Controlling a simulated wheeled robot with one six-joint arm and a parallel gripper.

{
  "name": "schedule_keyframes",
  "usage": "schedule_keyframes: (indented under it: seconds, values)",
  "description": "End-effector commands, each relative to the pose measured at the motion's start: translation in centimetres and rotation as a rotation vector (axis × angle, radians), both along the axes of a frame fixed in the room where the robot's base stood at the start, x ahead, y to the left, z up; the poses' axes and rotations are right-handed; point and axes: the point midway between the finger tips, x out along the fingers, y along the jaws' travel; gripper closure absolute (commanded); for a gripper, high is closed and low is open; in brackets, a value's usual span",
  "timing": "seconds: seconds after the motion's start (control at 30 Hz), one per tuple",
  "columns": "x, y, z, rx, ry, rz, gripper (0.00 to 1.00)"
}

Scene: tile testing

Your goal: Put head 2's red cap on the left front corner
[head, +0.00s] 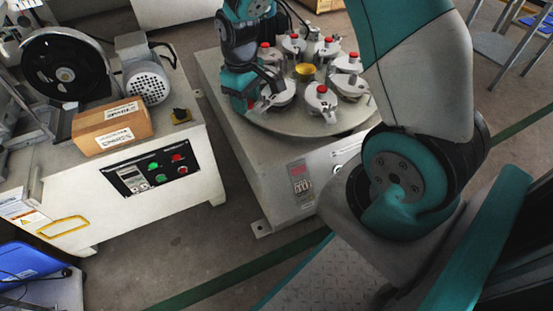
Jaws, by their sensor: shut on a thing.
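The round turntable (300,126) carries several grey heads in a ring, most topped with a red cap, such as the front one (322,89) and the right one (351,57). My gripper (268,88) is at the ring's left front, beside a grey head (281,96) on which no red cap shows. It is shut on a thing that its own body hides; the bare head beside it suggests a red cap. Head numbers cannot be read. The machine's pale top (252,148) is bare at its left front corner.
A yellow cup (305,71) stands in the middle of the ring. A control panel (299,178) is on the machine's front. To the left, another machine bears a cardboard box (112,126) and a motor (146,82). A floor gap separates the machines.

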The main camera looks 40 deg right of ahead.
Motion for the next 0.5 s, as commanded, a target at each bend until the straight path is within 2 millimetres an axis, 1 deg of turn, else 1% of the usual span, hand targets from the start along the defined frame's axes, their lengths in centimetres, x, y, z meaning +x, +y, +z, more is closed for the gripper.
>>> schedule_keyframes:
  seconds: [0.03,0.1,0.2,0.3,0.43,0.5]
  values:
    - [0.4,-0.9,-2.4,0.000,-0.005,0.092,0.83]
    - [0.7,-2.1,-3.3,-0.001,-0.004,0.237,0.83]
    - [0.9,-3.5,-4.3,-0.001,-0.003,0.427,0.83]
    - [1.1,-4.7,-4.7,-0.001,-0.003,0.573,0.83]
    - [1.1,-5.4,-5.0,0.001,0.001,0.684,0.83]
    - [1.1,-5.6,-5.7,0.002,0.002,0.708,0.83]
